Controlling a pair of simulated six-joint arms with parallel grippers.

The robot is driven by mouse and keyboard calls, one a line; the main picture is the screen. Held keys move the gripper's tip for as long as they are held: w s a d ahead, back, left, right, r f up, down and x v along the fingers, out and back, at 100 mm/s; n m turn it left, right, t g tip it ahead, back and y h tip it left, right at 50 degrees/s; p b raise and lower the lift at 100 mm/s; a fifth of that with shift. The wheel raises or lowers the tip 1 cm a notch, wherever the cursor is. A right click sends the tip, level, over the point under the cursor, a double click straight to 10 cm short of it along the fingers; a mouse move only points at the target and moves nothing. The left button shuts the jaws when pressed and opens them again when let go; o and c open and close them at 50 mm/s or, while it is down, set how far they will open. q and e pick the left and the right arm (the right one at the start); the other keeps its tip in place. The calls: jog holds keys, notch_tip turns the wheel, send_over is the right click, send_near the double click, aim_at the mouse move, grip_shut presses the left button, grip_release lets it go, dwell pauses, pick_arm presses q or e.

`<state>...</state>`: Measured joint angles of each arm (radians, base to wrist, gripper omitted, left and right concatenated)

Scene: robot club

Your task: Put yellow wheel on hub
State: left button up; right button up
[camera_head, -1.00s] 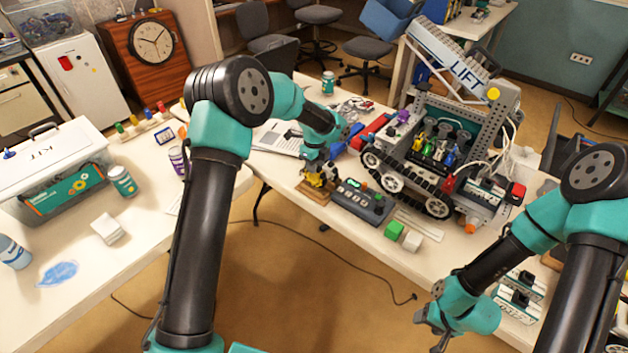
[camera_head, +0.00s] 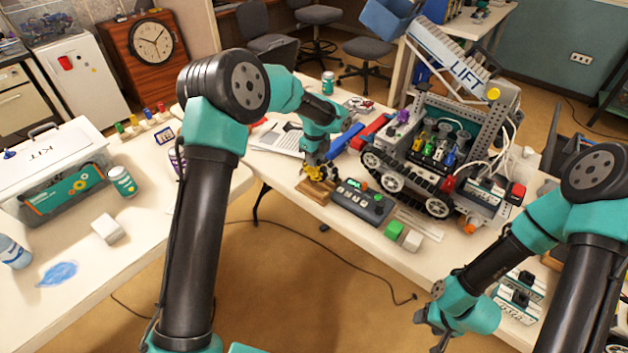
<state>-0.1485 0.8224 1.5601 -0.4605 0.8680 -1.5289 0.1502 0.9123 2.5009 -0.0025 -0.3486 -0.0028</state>
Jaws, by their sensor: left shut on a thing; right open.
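My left gripper (camera_head: 318,165) points down at the near left part of the far table. It is shut on the yellow wheel (camera_head: 319,174), which is small and partly hidden by the fingers. The wheel is just over a brown wooden block (camera_head: 316,192); I cannot tell whether they touch. The tracked robot (camera_head: 445,150) stands to the right, with white spoked wheels (camera_head: 392,181) inside its black track. I cannot make out a bare hub on it. My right gripper (camera_head: 432,325) is open and empty at the lower right, away from the robot.
A grey control box (camera_head: 362,204) sits between the wooden block and the tracked robot. Green (camera_head: 394,229) and white (camera_head: 412,240) cubes lie near the table's front edge. Blue and red bars lie near the robot's left side.

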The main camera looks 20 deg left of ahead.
pick_arm(q)
jog(key=shift+o, duration=1.4)
jog(key=shift+c, duration=1.4)
